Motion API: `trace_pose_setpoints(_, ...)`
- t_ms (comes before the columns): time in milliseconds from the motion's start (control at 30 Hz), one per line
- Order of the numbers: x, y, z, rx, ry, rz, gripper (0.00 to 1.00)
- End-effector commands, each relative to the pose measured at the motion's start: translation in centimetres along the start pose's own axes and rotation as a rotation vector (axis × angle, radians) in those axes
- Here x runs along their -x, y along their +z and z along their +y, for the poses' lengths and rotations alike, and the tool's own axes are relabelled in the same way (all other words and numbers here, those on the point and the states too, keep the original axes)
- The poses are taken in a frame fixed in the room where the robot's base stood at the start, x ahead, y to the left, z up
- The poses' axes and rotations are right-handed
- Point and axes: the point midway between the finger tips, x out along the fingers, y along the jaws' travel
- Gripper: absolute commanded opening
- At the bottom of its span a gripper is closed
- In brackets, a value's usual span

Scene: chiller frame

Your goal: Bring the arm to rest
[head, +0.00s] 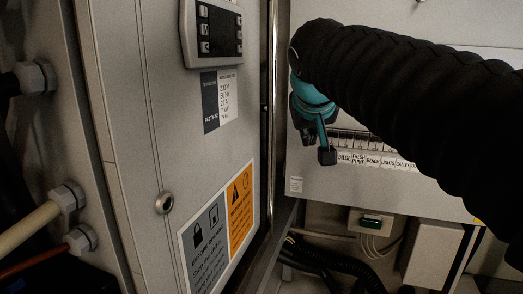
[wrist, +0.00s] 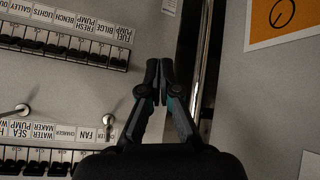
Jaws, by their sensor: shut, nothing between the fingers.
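My gripper (head: 326,154) hangs at the end of my black-sleeved arm in the head view, in front of the light grey breaker panel (head: 340,183). In the wrist view my gripper (wrist: 159,68) is shut, its dark fingertips together with nothing between them. It points toward the strip between the breaker panel and the metal door edge (wrist: 200,60). The fingers look apart from both surfaces, though the exact gap is hard to judge. The arm hides much of the panel in the head view.
A grey door (head: 130,120) with a keypad controller (head: 218,33) and an orange warning label (head: 240,208) stands at the left. Rows of breakers (wrist: 60,42) and two toggle levers (wrist: 108,120) show in the wrist view. Cables (head: 330,262) run below the panel.

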Motion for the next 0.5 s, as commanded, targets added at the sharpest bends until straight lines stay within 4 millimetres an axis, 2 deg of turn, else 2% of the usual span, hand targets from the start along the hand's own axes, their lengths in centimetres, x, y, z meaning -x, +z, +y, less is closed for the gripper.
trace_pose_setpoints(33,-0.3,2.2,-0.1,0.015,-0.02,-0.035,0.0)
trace_pose_setpoints(267,-1.8,13.0,-0.6,0.036,-0.106,-0.172,0.0)
trace_pose_setpoints(500,-1.1,24.5,-0.5,-0.031,-0.16,-0.287,0.0)
